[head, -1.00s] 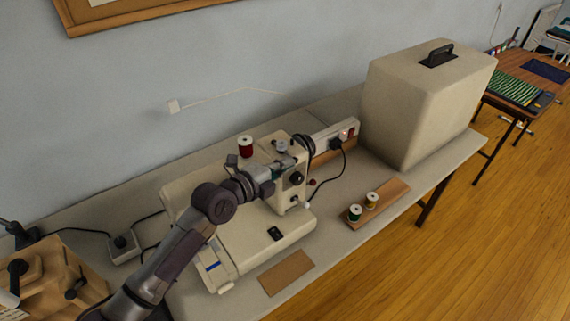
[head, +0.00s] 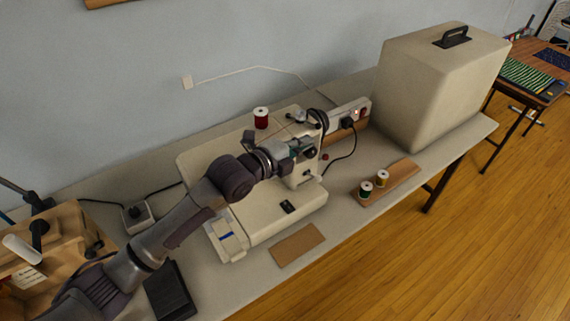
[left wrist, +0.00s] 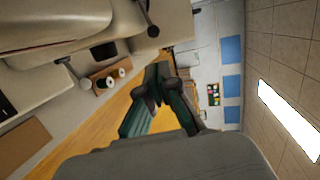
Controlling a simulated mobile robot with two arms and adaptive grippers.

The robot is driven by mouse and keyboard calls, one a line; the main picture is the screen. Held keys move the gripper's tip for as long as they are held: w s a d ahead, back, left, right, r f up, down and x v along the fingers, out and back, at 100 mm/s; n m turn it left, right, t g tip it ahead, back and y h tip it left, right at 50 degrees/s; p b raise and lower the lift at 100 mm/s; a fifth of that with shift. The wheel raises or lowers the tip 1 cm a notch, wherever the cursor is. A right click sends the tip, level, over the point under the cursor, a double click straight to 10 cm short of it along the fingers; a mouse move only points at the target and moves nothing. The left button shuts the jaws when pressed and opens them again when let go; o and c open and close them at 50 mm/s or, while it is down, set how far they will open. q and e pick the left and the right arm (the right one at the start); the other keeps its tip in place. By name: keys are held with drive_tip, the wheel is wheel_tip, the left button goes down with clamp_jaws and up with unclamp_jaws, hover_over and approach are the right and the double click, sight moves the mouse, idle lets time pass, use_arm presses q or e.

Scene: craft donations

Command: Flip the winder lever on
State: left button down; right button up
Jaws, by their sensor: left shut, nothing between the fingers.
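A cream sewing machine (head: 285,222) stands on the long table, with a red thread spool (head: 261,117) on top. A small silver part (head: 297,117), possibly the winder, sits on top at its right end; I cannot clearly make out its lever. My left gripper (head: 305,147) is shut and empty, just in front of the machine's right end by a dark dial; contact cannot be told. In the left wrist view the closed fingers (left wrist: 163,76) show beside the machine, and a dark lever-like rod with a knob (left wrist: 152,30) is near. My right gripper is not in view.
A large cream case (head: 435,95) stands at the table's right. A wooden strip with green and yellow spools (head: 382,179) lies right of the machine, and a brown card (head: 298,245) in front.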

use_arm(q)
drive_tip(key=s+a+r+b, duration=0.1)
drive_tip(key=s+a, duration=0.1)
drive_tip(key=s, duration=0.5)
drive_tip(key=shift+s+a+r+b, duration=0.2)
drive_tip(key=shift+a+b, duration=0.2)
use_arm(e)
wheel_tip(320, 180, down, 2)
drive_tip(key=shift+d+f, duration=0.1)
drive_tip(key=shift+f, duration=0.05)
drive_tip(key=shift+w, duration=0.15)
